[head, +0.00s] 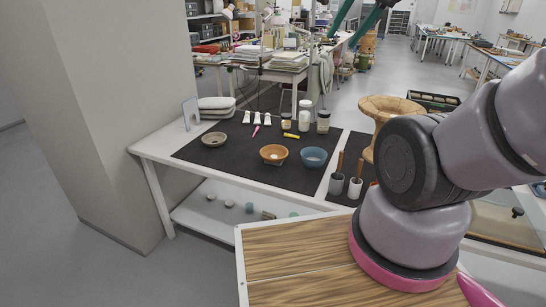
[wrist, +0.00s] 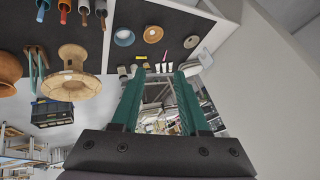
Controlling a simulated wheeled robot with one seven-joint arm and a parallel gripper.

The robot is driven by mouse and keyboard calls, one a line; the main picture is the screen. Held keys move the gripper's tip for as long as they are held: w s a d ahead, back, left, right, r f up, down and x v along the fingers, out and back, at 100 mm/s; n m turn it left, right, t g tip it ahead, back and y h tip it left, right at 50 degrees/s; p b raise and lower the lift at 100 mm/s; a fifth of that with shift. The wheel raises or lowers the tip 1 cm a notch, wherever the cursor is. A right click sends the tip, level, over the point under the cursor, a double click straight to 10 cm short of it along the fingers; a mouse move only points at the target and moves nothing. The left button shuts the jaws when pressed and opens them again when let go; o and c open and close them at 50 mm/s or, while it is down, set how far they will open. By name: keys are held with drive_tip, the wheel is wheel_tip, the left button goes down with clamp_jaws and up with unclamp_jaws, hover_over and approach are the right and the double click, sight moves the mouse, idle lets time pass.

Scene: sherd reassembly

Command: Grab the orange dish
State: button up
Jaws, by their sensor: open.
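In the wrist view the orange dish (wrist: 153,34) shows near the top, beyond my fingers. My gripper (wrist: 160,72) has two green fingers, spread apart with nothing between them. In the head view only the ends of the green fingers (head: 358,18) show at the top, well away from the dish.
White tubes (head: 255,118), a yellow marker (head: 291,135) and white jars (head: 305,115) stand or lie behind the dish. A grey pillar (head: 110,100) rises at left.

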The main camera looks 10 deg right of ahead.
sight(274, 155)
drive_tip(key=w+d+f+n+t+h, duration=0.1)
drive_tip(key=w+f+n, duration=0.15)
drive_tip(key=w, duration=0.75)
drive_tip(key=w+d+f+n+h, duration=0.15)
drive_tip(key=w+f, duration=0.25)
drive_tip(key=w, duration=0.5)
drive_tip(key=w+f+n+t+y, duration=0.15)
drive_tip(key=w+f+n, duration=0.35)
drive_tip(key=w+f, duration=0.85)
drive_tip(key=w+a+f+n+t+y, duration=0.1)
drive_tip(key=w+a+f+n, duration=0.1)
drive_tip(key=f, duration=0.7)
drive_tip(key=w+a+f+n+t+y, duration=0.1)
drive_tip(key=w+a+f+n, duration=0.1)
drive_tip(key=f, duration=0.7)
drive_tip(key=s+a+f+n, duration=0.1)
drive_tip(key=s+f, duration=0.1)
drive_tip(key=f, duration=0.2)
drive_tip(key=s+a+f+n+t+y, duration=0.1)
drive_tip(key=s+a+f, duration=0.1)
drive_tip(key=f, duration=0.2)
drive_tip(key=s+a+f+n+t, duration=0.1)
drive_tip(key=s+a+f, duration=0.1)
drive_tip(key=f, duration=0.2)
drive_tip(key=shift+f+y, duration=0.3)
drive_tip(key=shift+a+f, duration=0.1)
drive_tip(key=shift+f, duration=0.05)
drive_tip(key=x, duration=1)
drive_tip(key=shift+w, duration=0.4)
clamp_jaws()
